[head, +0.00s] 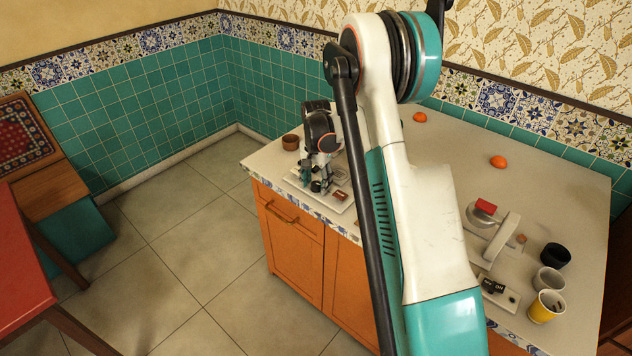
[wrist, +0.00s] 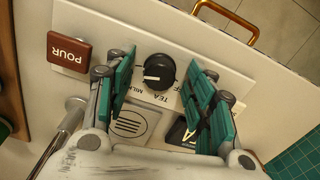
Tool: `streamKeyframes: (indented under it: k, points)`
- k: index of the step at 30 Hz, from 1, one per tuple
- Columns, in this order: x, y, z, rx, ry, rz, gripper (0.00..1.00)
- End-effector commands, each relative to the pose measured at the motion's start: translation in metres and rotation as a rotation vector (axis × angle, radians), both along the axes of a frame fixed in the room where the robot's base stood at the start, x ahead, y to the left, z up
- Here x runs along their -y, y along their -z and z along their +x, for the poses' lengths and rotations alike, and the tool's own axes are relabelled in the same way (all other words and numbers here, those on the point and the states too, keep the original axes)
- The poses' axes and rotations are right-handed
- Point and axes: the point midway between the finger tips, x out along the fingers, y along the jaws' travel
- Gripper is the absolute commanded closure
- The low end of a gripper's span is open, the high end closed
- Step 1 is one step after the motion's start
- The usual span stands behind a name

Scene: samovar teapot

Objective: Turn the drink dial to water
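The drink dial (wrist: 160,76) is a round black knob with a white pointer mark, on a white panel (wrist: 100,22). The pointer aims toward the left in the wrist view. TEA and MILK labels show by the dial; a third is partly hidden, and I cannot read a water label. My gripper (wrist: 163,68) is open, with one teal finger on each side of the dial and gaps to it. In the head view my gripper (head: 320,178) hangs over the panel (head: 345,207) near the counter's front edge; the dial is not clear there.
A brown POUR button (wrist: 69,52) sits left of the fingers. On the counter (head: 470,150) are a brown pot (head: 290,142), orange fruits (head: 498,161), cups (head: 547,306) and another device (head: 494,228) at right.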

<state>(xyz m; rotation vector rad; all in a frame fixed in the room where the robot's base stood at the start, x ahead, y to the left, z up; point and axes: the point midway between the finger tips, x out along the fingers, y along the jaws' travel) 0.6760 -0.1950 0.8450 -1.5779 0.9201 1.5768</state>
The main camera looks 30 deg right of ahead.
Motion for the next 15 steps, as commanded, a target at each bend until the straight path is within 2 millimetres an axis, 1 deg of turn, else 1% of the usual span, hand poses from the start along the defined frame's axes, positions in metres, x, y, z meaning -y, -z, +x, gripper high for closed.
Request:
streamKeyframes:
  k: [8,11,15]
  points:
    - [0.0,-0.002,0.0,0.0,0.0,0.0,0.5]
    - [0.0,-0.01,0.0,0.0,0.0,0.0,0.5]
    - [0.0,-0.034,-0.001,0.0,0.0,0.0,0.5]
